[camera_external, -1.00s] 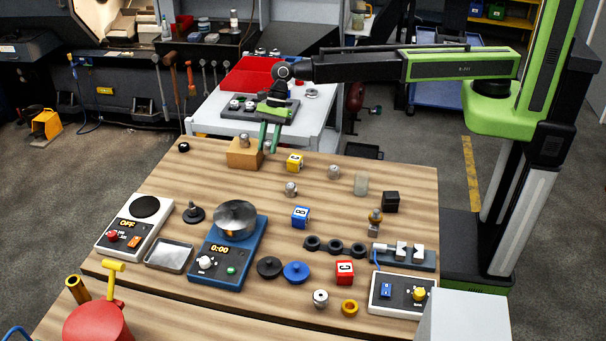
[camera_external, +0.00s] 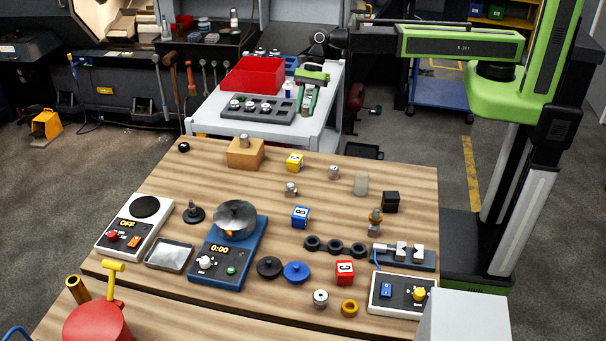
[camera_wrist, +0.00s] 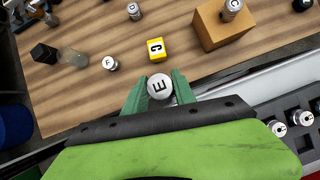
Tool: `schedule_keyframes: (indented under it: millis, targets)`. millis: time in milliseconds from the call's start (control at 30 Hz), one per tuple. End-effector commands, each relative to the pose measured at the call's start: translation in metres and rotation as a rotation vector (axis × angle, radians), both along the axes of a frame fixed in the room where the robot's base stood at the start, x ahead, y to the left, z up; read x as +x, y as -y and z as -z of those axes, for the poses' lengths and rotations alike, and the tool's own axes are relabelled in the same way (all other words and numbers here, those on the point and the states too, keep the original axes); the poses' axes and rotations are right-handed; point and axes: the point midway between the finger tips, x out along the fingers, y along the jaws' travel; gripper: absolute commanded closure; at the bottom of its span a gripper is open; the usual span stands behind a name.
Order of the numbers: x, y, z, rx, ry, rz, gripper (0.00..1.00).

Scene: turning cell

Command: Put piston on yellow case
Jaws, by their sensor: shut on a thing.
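My gripper (camera_external: 308,100) hangs over the right side of the white cart, beyond the table's far edge. It is shut on a silver piston (camera_wrist: 160,86) with a letter E on its top, seen between the green fingers in the wrist view. In the external view the held piston is hard to make out. The yellow case (camera_external: 294,162), a small cube with a letter, stands on the table below and in front of my gripper. It also shows in the wrist view (camera_wrist: 157,50), ahead of the held piston and apart from it, with nothing on top.
A wooden block (camera_external: 244,158) with a piston on top stands left of the yellow case. Loose pistons (camera_external: 333,171) (camera_external: 290,188) stand near it. Blue case (camera_external: 300,217) and red case (camera_external: 344,272) are nearer. A grey tray (camera_external: 285,107) of pistons and a red bin (camera_external: 252,75) are on the cart.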

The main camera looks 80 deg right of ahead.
Motion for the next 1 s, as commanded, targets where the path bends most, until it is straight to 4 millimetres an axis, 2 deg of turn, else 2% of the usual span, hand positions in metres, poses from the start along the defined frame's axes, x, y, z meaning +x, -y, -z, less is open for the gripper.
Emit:
schedule_keyframes:
  millis: [33,100,233,367,500,700,933,1000]
  targets:
    - [0.003,0.006,-0.007,0.0,0.0,0.009,1.0]
    - [0.005,0.01,-0.007,0.0,0.0,0.015,1.0]
    - [0.007,0.004,0.001,0.0,0.001,0.014,1.0]
    - [0.009,-0.024,0.023,-0.001,0.0,0.012,1.0]
    - [0.012,-0.062,0.047,0.0,0.001,0.011,1.0]
    - [0.014,-0.101,0.066,0.0,0.001,0.013,1.0]
    - [0.014,-0.108,0.067,0.0,0.0,0.016,1.0]
    - [0.014,-0.108,0.075,0.0,0.0,0.015,1.0]
